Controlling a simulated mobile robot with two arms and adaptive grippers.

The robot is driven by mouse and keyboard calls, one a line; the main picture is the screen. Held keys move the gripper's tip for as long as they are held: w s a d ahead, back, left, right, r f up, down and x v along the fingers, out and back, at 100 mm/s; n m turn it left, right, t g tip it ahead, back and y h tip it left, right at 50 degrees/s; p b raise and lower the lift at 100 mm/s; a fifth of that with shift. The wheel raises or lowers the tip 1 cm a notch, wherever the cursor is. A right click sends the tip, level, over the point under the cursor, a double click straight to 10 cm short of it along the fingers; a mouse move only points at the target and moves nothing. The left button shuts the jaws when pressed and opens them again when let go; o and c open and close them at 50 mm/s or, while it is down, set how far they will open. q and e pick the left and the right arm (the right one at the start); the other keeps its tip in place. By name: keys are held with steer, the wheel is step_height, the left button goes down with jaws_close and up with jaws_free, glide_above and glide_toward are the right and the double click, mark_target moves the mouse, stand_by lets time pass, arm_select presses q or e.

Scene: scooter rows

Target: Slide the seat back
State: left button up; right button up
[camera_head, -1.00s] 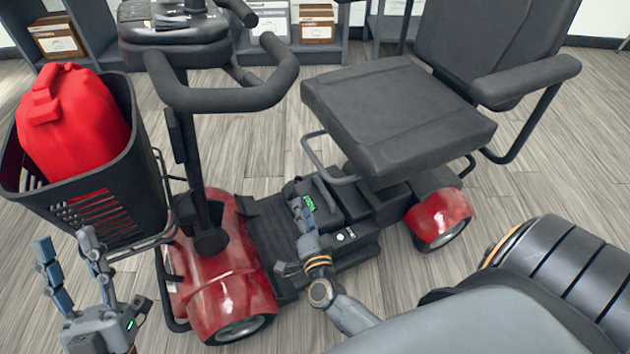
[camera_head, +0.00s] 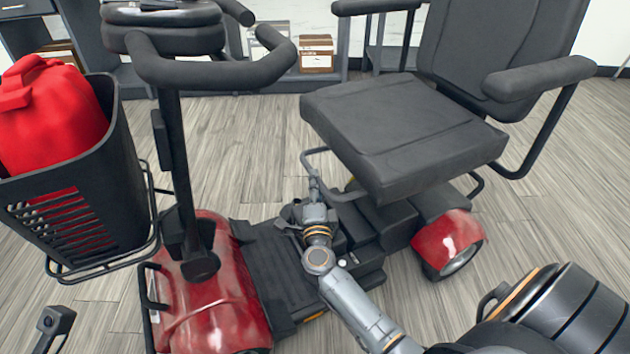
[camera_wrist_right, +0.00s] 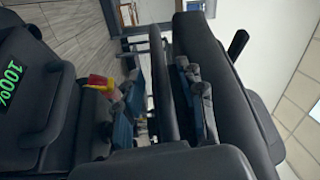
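The scooter's dark grey seat (camera_head: 400,120) has its backrest (camera_head: 500,50) at the right. A thin looped bar (camera_head: 312,163) sticks out under the seat's front edge. My right gripper (camera_head: 314,190) is at this bar, partly hidden by its own wrist. In the right wrist view, its fingers (camera_wrist_right: 168,95) stand apart on both sides of a dark bar (camera_wrist_right: 158,75), close under the seat (camera_wrist_right: 215,80). I cannot tell whether the pads touch the bar.
The steering column with its looped handlebar (camera_head: 215,72) stands left of the seat. A front basket (camera_head: 90,190) holds a red canister (camera_head: 50,115). The armrest (camera_head: 540,77) overhangs the seat's right side. Shelves with boxes (camera_head: 316,54) stand behind. The floor behind the seat is clear.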

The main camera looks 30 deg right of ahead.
steer(key=shift+b+x, duration=0.3)
steer(key=shift+x, duration=1.35)
jaws_close()
